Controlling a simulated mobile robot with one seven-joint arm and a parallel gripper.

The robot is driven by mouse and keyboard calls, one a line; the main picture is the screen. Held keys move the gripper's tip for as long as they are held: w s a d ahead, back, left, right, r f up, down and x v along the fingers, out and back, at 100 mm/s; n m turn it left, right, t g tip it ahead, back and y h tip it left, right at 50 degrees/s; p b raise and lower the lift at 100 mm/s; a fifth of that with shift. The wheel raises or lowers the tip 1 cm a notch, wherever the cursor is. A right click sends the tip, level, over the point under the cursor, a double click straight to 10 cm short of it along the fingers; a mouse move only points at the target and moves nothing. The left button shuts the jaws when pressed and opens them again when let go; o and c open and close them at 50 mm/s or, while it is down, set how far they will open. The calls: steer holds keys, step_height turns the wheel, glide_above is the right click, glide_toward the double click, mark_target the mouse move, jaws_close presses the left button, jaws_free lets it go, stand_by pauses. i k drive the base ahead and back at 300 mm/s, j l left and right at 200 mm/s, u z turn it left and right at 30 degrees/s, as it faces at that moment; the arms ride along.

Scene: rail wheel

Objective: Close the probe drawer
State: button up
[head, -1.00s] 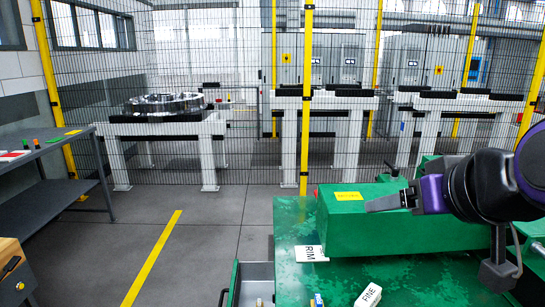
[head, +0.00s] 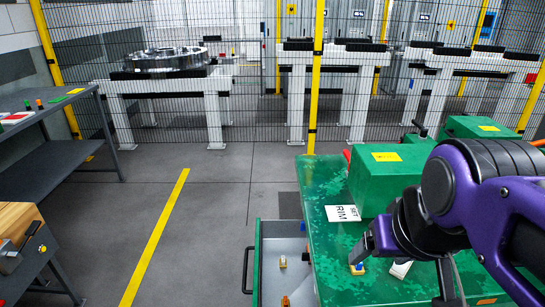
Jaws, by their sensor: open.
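The probe drawer (head: 283,240) stands pulled out from the left side of the green bench (head: 325,205). It has grey inner walls and a black bar handle (head: 247,271) on its left front. A small yellow and white piece (head: 283,262) lies inside it, and an orange piece (head: 285,300) shows at the picture's bottom edge. The drawer's near end is cut off. My gripper (head: 369,245) is open, above the bench top, to the right of the drawer and apart from its handle. A small blue and yellow piece shows just below the fingertips; contact cannot be told.
A green block (head: 385,175) with a yellow label and a white RIM card (head: 343,213) are on the bench. A grey side table (head: 60,155) and a wood-topped bench (head: 22,235) stand at left. Open floor with a yellow stripe (head: 158,235) lies left of the drawer. A mesh fence closes the back.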

mark_target(274, 238)
steer(key=j+z, duration=0.4)
steer(key=j, duration=1.45)
steer(key=j+u, duration=0.15)
steer(key=u, duration=0.3)
steer(key=j+u, duration=0.15)
steer(key=u, duration=0.35)
steer(key=i+j+u, duration=0.3)
steer(key=i+j, duration=0.45)
steer(key=k+l+z, duration=0.3)
steer(key=k+l, duration=0.4)
steer(key=l, duration=0.15)
